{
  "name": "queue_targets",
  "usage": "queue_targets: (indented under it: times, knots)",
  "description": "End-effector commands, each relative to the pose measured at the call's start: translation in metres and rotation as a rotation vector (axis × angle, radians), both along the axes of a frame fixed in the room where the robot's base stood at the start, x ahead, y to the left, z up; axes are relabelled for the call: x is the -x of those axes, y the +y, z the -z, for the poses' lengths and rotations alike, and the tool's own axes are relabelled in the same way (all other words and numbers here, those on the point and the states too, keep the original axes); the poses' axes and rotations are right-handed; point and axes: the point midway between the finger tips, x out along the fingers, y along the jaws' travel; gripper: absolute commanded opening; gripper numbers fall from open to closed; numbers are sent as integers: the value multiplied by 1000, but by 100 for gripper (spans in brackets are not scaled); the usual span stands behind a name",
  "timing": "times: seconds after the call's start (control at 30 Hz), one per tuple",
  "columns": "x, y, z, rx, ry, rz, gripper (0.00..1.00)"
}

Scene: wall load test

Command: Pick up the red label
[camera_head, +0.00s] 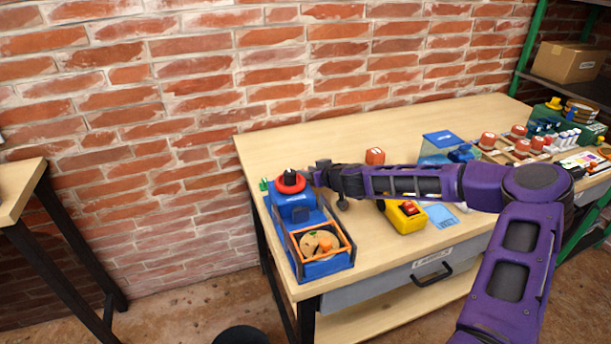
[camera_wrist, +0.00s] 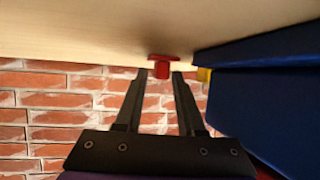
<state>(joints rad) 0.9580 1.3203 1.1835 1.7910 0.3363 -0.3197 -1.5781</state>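A small red T-shaped piece, which looks like the red label (camera_wrist: 162,62), shows in the wrist view against the pale tabletop near its edge. My gripper (camera_wrist: 160,74) is open, its two dark fingers pointing at the red piece. The narrow stem of the piece appears between the fingertips, with gaps on both sides. I cannot tell how far it is in depth. In the head view my gripper (camera_head: 316,173) is beside a blue machine (camera_head: 297,212) topped by a red ring (camera_head: 291,183). I cannot make out the red piece there.
A dark blue body (camera_wrist: 265,85) fills the right of the wrist view, close to the fingers. The brick wall (camera_head: 200,100) stands behind.

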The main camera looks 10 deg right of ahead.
Motion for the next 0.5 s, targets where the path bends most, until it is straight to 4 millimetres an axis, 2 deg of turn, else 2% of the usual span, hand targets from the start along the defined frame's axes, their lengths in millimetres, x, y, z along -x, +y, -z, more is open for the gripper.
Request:
queue_targets:
  times: [0.03, 0.2, 0.5]
  knots:
    - [0, 0, 0, 0, 0, 0, 27]
    - [0, 0, 0, 0, 0, 0, 0]
    - [0, 0, 0, 0, 0, 0, 0]
